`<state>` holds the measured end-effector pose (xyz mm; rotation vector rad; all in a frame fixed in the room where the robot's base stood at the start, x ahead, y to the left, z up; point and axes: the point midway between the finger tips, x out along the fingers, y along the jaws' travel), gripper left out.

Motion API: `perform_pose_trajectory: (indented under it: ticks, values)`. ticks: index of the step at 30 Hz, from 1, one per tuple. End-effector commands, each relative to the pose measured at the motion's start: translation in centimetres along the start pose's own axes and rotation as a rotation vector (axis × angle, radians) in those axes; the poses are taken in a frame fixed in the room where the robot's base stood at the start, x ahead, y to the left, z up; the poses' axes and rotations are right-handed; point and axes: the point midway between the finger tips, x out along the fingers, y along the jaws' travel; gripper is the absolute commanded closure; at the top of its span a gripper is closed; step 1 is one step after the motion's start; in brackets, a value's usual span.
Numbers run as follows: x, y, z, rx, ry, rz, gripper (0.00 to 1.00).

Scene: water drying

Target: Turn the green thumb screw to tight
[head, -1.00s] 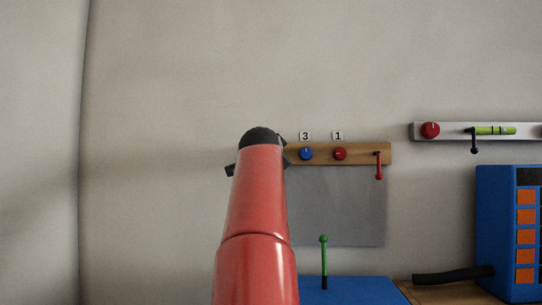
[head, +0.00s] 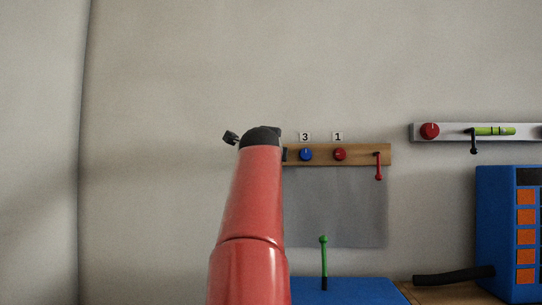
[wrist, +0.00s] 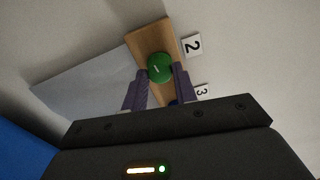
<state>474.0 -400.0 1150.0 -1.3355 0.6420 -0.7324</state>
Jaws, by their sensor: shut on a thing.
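The green thumb screw (wrist: 159,67) is a round green knob with a pale mark line, on a wooden rail (wrist: 147,38) beside the label 2 (wrist: 193,46). My gripper (wrist: 160,78) has a finger on either side of the knob and is shut on it. In the head view my red arm hides the green knob and most of the gripper. The wooden rail also shows in the head view (head: 360,154).
A blue knob (head: 306,154) under label 3, a red knob (head: 340,154) under label 1 and a red lever (head: 379,167) share the rail. A green-topped lever (head: 324,262) stands below. A blue cabinet (head: 494,235) is at right.

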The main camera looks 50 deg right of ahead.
Motion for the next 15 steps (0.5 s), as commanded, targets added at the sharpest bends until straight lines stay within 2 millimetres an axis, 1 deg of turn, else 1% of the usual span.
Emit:
perform_pose_trajectory:
  ticks: [1, 6, 15]
  values:
    - [0.11, 0.32, 0.03, 0.023, 0.001, 0.007, 0.95]
    - [0.11, 0.30, 0.05, 0.089, 0.000, 0.007, 0.95]
    - [0.10, 0.27, 0.05, 0.132, 0.000, 0.007, 0.95]
